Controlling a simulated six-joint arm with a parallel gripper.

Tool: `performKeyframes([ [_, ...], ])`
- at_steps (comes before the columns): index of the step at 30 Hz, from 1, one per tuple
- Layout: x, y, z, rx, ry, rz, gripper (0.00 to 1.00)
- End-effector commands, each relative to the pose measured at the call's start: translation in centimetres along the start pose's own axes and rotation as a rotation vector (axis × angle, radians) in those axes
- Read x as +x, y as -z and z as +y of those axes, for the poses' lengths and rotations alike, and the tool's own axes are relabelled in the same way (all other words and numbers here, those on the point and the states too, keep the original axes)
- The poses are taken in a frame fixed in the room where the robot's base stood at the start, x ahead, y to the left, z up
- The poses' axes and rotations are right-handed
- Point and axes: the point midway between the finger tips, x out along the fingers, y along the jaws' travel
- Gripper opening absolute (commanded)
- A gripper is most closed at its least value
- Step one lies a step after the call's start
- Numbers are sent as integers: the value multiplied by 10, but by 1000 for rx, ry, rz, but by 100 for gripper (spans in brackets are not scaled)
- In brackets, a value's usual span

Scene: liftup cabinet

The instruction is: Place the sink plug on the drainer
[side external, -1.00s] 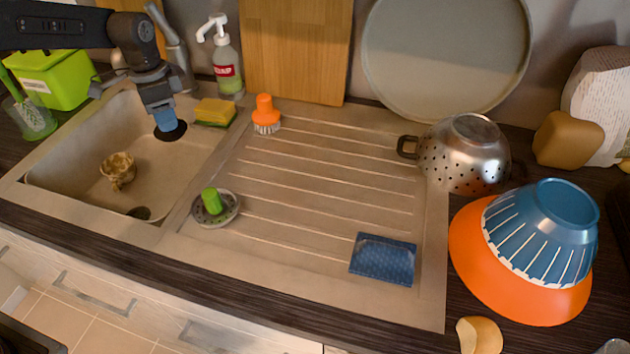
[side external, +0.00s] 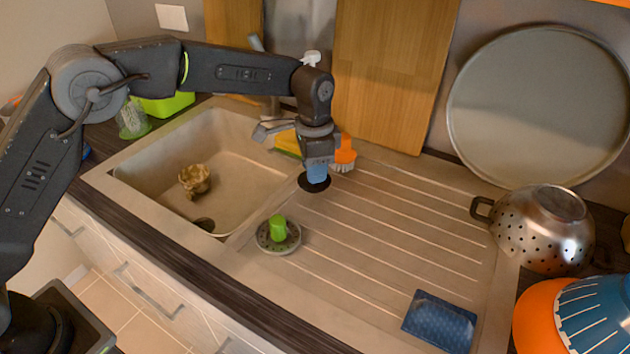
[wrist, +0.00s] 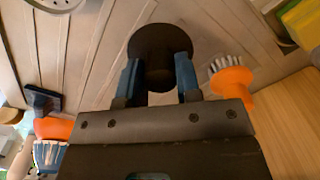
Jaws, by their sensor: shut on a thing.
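The sink plug is a flat black disc (side external: 314,184), also seen in the wrist view (wrist: 160,35). My gripper (side external: 317,171) is shut on the plug's upper part; its blue fingertips flank it in the wrist view (wrist: 158,80). The plug is over the back left end of the ridged drainer (side external: 365,260). I cannot tell whether it touches the surface. The sink basin (side external: 240,162) lies to the left.
An orange brush (side external: 344,154) stands close behind the gripper. A green-knobbed round scrubber (side external: 278,235) is in front. A blue cloth (side external: 440,320) lies at the drainer's front right; a colander (side external: 545,230) stands at right. The drainer's middle is clear.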

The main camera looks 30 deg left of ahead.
Motion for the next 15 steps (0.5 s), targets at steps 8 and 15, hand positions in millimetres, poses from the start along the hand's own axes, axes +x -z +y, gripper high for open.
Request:
performKeyframes([
  [8,32,0,0,-1,-1,-2,0],
  [15,40,0,0,-1,1,2,0],
])
